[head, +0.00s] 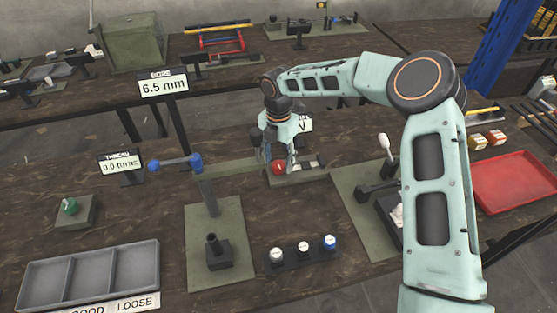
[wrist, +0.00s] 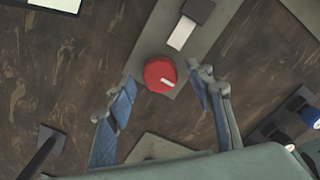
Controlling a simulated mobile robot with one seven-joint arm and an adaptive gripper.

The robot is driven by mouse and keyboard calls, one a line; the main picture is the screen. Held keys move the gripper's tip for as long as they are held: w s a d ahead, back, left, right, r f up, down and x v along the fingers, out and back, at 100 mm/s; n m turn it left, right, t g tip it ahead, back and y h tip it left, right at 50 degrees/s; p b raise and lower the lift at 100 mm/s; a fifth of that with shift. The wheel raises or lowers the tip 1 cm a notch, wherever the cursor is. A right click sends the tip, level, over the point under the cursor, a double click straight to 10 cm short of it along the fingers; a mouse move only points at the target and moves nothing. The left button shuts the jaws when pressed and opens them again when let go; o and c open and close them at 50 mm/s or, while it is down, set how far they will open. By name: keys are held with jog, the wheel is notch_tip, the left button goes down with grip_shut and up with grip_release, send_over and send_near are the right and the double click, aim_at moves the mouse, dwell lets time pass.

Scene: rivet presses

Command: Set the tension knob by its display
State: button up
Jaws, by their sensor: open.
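A round red knob (head: 278,168) with a white mark sits on a grey-green base plate (head: 306,176). In the wrist view the red knob (wrist: 160,74) lies between and just ahead of the fingertips, its white mark pointing right. My gripper (head: 278,160) points down over the knob, open, with nothing held; in the wrist view its blue-padded fingers (wrist: 165,95) stand wide on either side. I cannot tell whether they touch the knob. A display (head: 305,124) behind my gripper is mostly hidden, so its reading cannot be made out.
Displays read "6.5 mm" (head: 164,86) and "0.0 turns" (head: 121,164). A blue-handled lever (head: 177,163) is left of my gripper. A green knob (head: 70,207), a grey compartment tray (head: 85,270) and several capped pieces (head: 303,250) lie nearer; a red tray (head: 515,180) is right.

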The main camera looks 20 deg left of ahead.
jog(key=shift+f, duration=0.4)
jog(key=shift+c, duration=0.5)
jog(key=c, duration=1.1)
jog(key=shift+o, duration=0.2)
jog(key=shift+m, duration=0.3)
